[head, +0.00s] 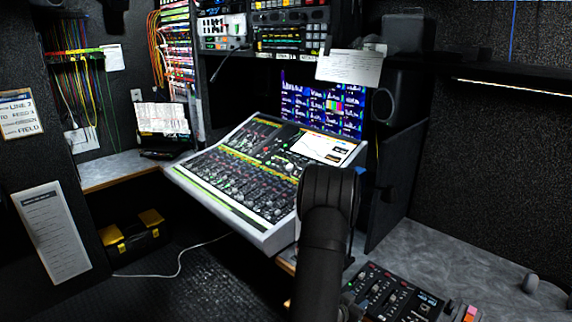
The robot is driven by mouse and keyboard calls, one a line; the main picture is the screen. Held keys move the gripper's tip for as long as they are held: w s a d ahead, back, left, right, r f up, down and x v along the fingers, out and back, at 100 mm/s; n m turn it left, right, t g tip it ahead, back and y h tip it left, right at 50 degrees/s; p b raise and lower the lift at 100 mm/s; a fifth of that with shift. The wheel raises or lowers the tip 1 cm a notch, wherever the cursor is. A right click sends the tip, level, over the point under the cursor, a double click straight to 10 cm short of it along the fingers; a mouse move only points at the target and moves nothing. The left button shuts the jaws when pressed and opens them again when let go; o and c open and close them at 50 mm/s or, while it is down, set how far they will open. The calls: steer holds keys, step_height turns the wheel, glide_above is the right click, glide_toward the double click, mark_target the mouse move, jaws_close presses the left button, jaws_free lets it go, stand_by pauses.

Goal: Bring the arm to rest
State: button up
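In the head view, a black arm link of mine rises from the bottom edge, a little right of the middle, with a rounded black joint at its top. It stands in front of the right end of the mixing console (262,165) and covers part of it. My gripper does not show, so I cannot see its fingers or anything it may hold.
A small control panel (392,298) lies on the grey counter (450,248) right of my arm. Behind the console are a lit screen (325,103) and a black speaker (398,97). A yellow-and-black toolbox (133,236) and a white cable (180,262) lie on the floor at left.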

mark_target(374, 288)
steer(key=x, duration=1.3)
steer(key=shift+w+d+f, duration=0.15)
steer(key=shift+d, duration=0.05)
steer(key=shift+w+d, duration=0.3)
